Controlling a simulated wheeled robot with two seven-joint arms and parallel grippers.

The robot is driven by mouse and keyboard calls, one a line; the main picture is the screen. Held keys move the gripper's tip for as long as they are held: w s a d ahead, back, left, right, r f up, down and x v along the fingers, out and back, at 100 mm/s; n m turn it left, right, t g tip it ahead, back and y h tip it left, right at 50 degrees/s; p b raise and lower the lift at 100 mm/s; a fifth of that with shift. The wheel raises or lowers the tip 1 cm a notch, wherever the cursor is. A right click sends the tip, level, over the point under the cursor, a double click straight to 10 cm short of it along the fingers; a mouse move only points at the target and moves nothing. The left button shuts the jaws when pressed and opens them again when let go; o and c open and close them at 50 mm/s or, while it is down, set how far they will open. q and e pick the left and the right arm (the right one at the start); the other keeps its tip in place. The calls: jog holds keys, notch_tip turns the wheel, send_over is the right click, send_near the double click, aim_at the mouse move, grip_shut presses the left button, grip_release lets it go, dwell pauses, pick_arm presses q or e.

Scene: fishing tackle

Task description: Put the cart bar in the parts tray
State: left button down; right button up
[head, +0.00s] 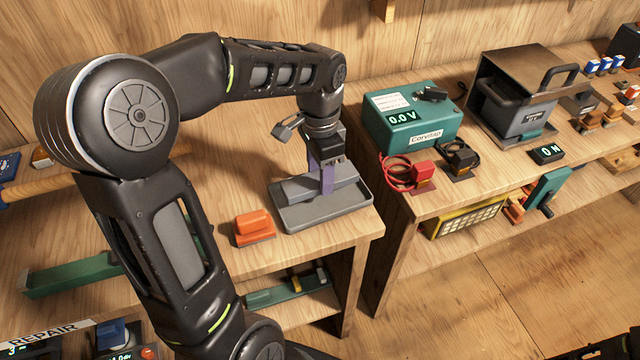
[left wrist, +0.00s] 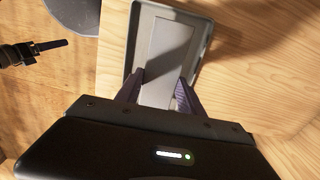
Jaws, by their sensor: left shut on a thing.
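The cart bar (head: 300,188) is a long grey block in the grey parts tray (head: 350,206), at the right end of the wooden bench. My left gripper (head: 327,190) reaches down over the tray with purple fingers and is shut on the bar. In the left wrist view the bar (left wrist: 167,50) lies lengthwise within the tray's rim (left wrist: 207,40), with a finger of my left gripper (left wrist: 162,80) on each side. Whether the bar touches the tray floor is hard to tell. My right gripper (left wrist: 45,47) shows at the left edge there; its opening is unclear.
An orange block (head: 253,226) stands just left of the tray. Across a gap, a second bench holds a teal meter box (head: 412,120), red and black clamps and a grey machine (head: 515,100). My left arm covers much of the near bench.

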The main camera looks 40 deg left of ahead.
pick_arm(q)
jog(key=shift+f, duration=1.85)
jog(key=shift+f, duration=0.2)
jog(key=c, duration=0.7)
grip_release()
jog(key=shift+r, duration=0.15)
notch_tip(320, 180, up, 12)
jog(key=shift+r, duration=0.1)
